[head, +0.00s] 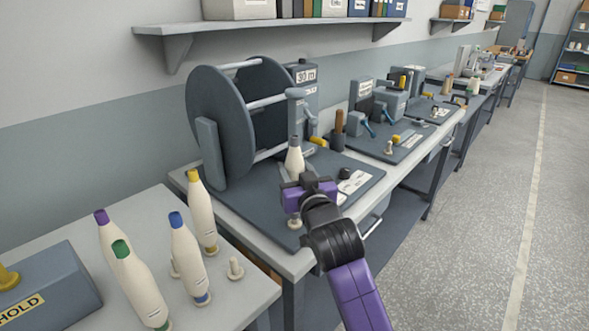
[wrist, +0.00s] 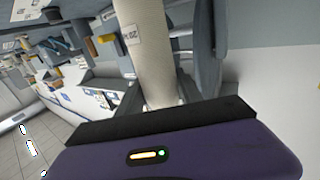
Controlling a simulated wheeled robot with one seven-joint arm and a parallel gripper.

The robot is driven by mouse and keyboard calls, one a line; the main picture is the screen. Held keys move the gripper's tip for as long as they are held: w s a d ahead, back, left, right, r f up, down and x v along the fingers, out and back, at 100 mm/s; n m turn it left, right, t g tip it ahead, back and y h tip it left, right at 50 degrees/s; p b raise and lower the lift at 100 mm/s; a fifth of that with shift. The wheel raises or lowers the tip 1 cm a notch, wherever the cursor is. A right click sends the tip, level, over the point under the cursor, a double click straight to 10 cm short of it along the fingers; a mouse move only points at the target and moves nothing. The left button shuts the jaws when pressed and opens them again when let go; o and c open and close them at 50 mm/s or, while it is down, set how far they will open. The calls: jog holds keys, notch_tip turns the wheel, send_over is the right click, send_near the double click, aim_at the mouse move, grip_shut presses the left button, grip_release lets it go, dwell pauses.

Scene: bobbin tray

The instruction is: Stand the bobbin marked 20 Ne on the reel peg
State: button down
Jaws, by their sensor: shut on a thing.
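My gripper (head: 308,188) is shut on a cream bobbin (head: 294,160), which stands upright in the jaws above the winding-reel board. In the wrist view the bobbin (wrist: 147,60) carries a small label (wrist: 131,35) that looks like 20 Ne, turned and hard to read. Its lower end is hidden behind my gripper in the head view. The reel peg (head: 294,222), a short pale peg, shows just below my gripper near the board's front edge. I cannot tell whether the bobbin touches it.
The dark reel (head: 222,125) stands close behind the bobbin. Several bobbins with coloured tips, such as the blue-tipped one (head: 188,262), stand at the lower left beside an empty peg (head: 235,268) and a HOLD box (head: 50,285). More devices line the bench (head: 400,140) to the right.

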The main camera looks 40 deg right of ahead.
jog(key=shift+f+b, duration=0.75)
jog(key=shift+f, duration=0.35)
jog(key=c, duration=0.7)
grip_release()
jog(key=v, duration=0.8)
jog(key=shift+b, duration=0.45)
jog(key=shift+w, duration=0.1)
